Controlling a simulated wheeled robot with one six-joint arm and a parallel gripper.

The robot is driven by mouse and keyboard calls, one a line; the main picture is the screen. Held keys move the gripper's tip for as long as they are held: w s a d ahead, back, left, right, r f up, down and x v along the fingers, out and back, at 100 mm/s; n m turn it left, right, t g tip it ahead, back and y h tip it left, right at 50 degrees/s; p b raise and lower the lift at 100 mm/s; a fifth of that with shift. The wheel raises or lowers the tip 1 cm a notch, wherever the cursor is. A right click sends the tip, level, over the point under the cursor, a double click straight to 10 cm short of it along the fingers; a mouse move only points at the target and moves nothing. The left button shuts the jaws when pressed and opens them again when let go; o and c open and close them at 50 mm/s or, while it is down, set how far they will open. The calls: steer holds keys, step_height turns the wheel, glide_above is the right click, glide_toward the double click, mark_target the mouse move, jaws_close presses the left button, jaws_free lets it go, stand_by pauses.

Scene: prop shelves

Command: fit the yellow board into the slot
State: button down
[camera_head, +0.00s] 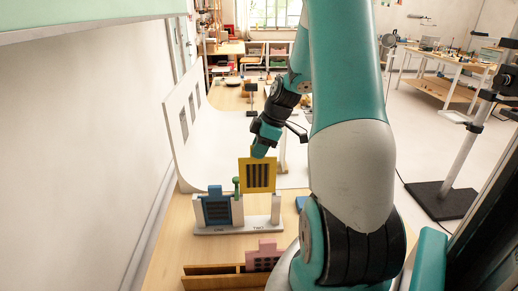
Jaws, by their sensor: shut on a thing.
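The yellow board (257,187) carries dark vertical bars and hangs upright from my gripper (262,153), which is shut on its top edge. The white slotted stand (238,228) is on the wooden table below it. A blue board (216,209) stands in the left part of the stand. The yellow board is over the right part of the stand, beside the blue board. From this view I cannot tell whether its lower edge touches the stand. The fingertips are small and partly hidden.
A pink board (264,255) sits by a wooden rack (212,278) at the front of the table. A small green piece (236,186) is between the blue and yellow boards. A blue item (301,203) lies right of the stand. A white curved panel (185,125) rises behind at left.

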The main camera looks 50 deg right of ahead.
mark_target(259, 186)
steer(key=shift+f+b, duration=5.5)
steer(key=shift+f, duration=1.35)
steer(key=c, duration=1)
jaws_free()
steer(key=v, duration=1.7)
steer(key=shift+r, duration=0.25)
steer(key=shift+w, duration=0.1)
